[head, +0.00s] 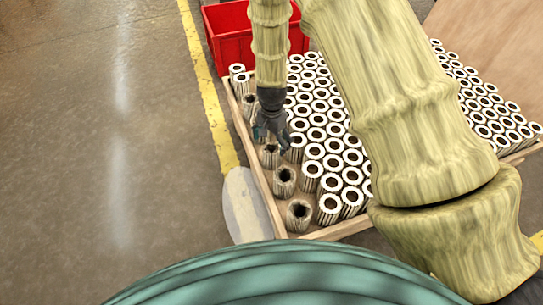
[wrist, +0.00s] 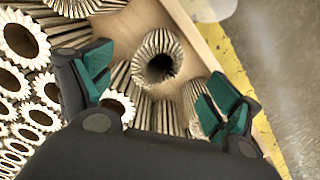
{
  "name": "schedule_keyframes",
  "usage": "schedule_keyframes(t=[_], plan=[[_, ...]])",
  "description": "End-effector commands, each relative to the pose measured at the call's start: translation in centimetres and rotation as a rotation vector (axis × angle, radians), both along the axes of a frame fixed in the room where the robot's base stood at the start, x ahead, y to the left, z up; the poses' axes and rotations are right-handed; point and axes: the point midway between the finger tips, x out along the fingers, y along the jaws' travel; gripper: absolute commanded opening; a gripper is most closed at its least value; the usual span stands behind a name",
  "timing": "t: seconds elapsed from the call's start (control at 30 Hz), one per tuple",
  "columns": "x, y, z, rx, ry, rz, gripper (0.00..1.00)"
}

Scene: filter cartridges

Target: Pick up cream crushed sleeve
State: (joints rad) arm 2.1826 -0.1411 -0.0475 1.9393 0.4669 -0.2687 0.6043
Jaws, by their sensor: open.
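Several cream-brown pleated sleeves with ragged, dented dark openings stand along the left side of the tray in the head view. One sleeve (head: 270,159) is just below my gripper (head: 271,138), another crushed sleeve (head: 284,183) is nearer, and a third (head: 298,216) is at the near corner. In the wrist view, my gripper (wrist: 160,92) is open, with green-padded fingers spread left and right. A cream sleeve (wrist: 158,42) with an uneven opening shows between and beyond the fingertips. No contact with it is visible. My gripper hides part of the row in the head view.
The wooden tray (head: 262,188) holds many closely packed, white-topped cartridges (head: 352,176) to the right of the crushed row. A red crate (head: 229,42) stands behind it. A yellow floor line (head: 211,100) and open floor (head: 120,150) lie to the left.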

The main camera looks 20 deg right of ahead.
Motion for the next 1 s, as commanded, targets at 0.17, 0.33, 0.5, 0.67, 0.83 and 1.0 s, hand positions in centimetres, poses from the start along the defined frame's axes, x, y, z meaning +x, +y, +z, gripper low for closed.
schedule_keyframes(t=[0.17,0.33,0.5,0.67,0.83,1.0], plan=[[0.3,0.2,-2.8,0.0,0.001,-0.001,0.9],[0.3,0.1,-4.1,0.001,0.001,-0.001,0.9],[0.3,0.1,-4.1,0.001,-0.001,-0.001,0.9],[0.3,0.1,-4.1,0.0,0.0,-0.001,0.7],[0.3,0.1,-4.1,0.0,0.0,-0.001,0.42],[0.3,0.1,-4.1,0.0,0.0,-0.001,0.42]])
